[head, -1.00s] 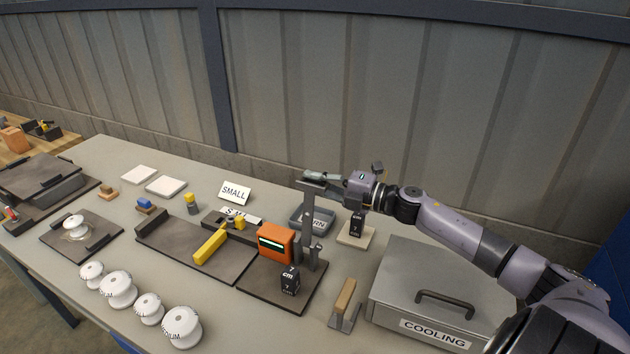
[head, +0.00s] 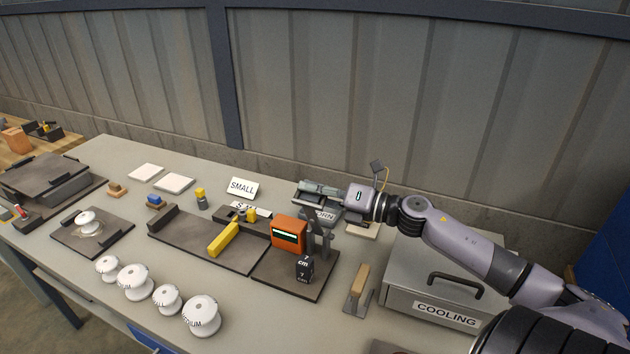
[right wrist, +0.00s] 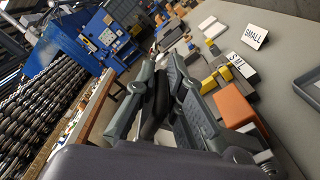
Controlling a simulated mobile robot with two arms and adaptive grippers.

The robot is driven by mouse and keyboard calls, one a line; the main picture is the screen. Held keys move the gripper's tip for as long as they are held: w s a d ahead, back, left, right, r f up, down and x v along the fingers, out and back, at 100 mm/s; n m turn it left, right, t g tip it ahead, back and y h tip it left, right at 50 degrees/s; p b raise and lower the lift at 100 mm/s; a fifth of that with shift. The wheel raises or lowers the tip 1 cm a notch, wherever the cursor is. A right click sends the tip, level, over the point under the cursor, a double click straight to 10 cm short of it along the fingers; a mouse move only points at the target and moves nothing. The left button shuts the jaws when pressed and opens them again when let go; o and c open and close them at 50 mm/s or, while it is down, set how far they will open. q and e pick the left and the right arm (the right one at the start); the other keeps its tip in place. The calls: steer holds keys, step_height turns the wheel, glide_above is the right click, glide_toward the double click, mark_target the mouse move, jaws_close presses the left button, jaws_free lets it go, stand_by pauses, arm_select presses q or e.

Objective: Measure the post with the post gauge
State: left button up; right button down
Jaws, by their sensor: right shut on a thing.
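The post gauge stands on a dark base at centre right, with an orange display box (head: 288,233), a grey upright and a dark block marked 7 cm (head: 304,268). The orange box also shows in the right wrist view (right wrist: 234,107). My right gripper (head: 318,188) is above the gauge, shut on what looks like its dark sliding arm (head: 312,209); a dark part (right wrist: 157,100) shows between the fingers in the right wrist view. I cannot see a post under the gauge. My left gripper is out of view.
A COOLING box (head: 432,285) and a wooden-handled tool (head: 358,290) lie right of the gauge. A dark fixture with a yellow bar (head: 223,239) stands left. A grey tray (head: 328,215) and pale tile (head: 362,230) are behind. A SMALL sign (head: 242,187) stands at the back.

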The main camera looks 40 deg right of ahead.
arm_select(q)
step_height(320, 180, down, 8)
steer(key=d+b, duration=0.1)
steer(key=b, duration=0.7)
arm_select(e)
steer(key=s+a+f+n, duration=0.5)
steer(key=a+f+n, duration=0.5)
steer(key=n, duration=0.1)
steer(key=shift+s, duration=0.15)
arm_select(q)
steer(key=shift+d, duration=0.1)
arm_select(e)
steer(key=shift+n, duration=0.3)
steer(key=c, duration=1.7)
jaws_free()
steer(key=shift+a, duration=0.1)
